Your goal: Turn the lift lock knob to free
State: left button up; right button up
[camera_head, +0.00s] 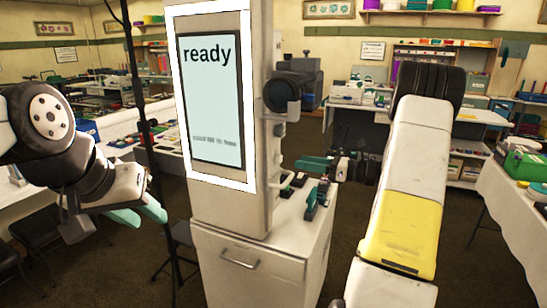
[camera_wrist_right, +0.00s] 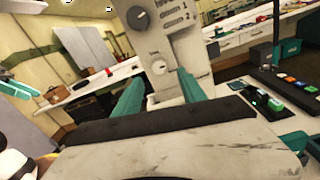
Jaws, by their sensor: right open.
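A white upright booth (camera_head: 222,210) stands in the middle of the head view, its lit screen reading "ready". A round black part sticks out from its right side (camera_head: 282,95). In the right wrist view the booth's side panel (camera_wrist_right: 187,62) carries a black knob (camera_wrist_right: 137,17) and a round pale dial (camera_wrist_right: 158,66); I cannot tell which is the lift lock knob. My right gripper (camera_head: 315,166) is open and empty beside the booth's right side; its teal fingers (camera_wrist_right: 160,88) frame the lower panel. My left gripper (camera_head: 139,212) is open and empty, left of the booth.
The booth stands on a white cabinet (camera_head: 245,260) with a drawer. Small dark and green items (camera_head: 316,200) lie on its top near my right gripper. A thin black pole (camera_head: 140,100) rises between my left arm and the booth. A white-covered table (camera_head: 515,205) stands at right.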

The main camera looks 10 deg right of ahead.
aim_at(281, 159)
jog(key=x, duration=0.6)
jog(key=shift+w+a, duration=0.1)
jog(key=shift+a, duration=0.15)
grip_shut()
